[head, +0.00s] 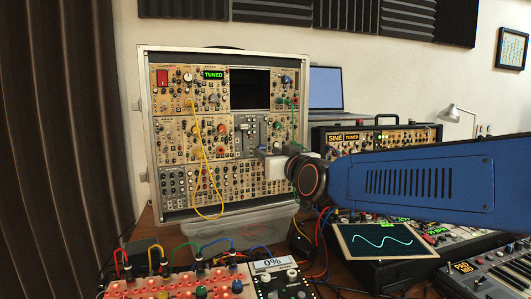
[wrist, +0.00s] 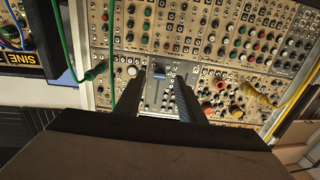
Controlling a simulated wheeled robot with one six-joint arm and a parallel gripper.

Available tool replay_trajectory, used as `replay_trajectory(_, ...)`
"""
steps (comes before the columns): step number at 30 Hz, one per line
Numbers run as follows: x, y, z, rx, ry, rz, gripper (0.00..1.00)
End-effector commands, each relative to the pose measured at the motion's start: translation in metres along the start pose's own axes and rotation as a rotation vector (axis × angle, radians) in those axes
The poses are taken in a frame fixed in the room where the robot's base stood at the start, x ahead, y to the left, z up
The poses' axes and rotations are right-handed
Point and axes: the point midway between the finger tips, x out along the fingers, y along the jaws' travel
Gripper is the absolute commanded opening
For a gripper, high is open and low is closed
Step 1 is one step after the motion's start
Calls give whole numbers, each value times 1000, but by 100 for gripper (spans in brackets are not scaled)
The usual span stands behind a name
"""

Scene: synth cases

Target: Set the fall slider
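A grey slider panel (head: 250,131) sits in the upright modular case (head: 144,120), right of its middle. In the wrist view the slider panel (wrist: 164,102) shows between my fingers, with a small dark-blue slider cap (wrist: 159,74) near the fingertips. I cannot read a label that says which slider is the fall slider. My gripper (wrist: 160,80) is open, one dark finger on each side of the panel. Nothing is seen gripped, and contact with the cap cannot be told. In the head view my gripper (head: 264,153) is in front of the case, just below the panel.
A yellow cable (head: 203,150) hangs left of the panel. A green cable (wrist: 111,65) runs close beside one finger in the wrist view. A red patch board (head: 180,283) with cables and a small screen (head: 380,240) stand in front.

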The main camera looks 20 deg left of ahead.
Motion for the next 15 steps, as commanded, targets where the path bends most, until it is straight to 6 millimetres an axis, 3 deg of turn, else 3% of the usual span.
replay_trajectory(6,24,0,0,1,0,0,36)
replay_trajectory(15,32,0,0,1,0,0,36)
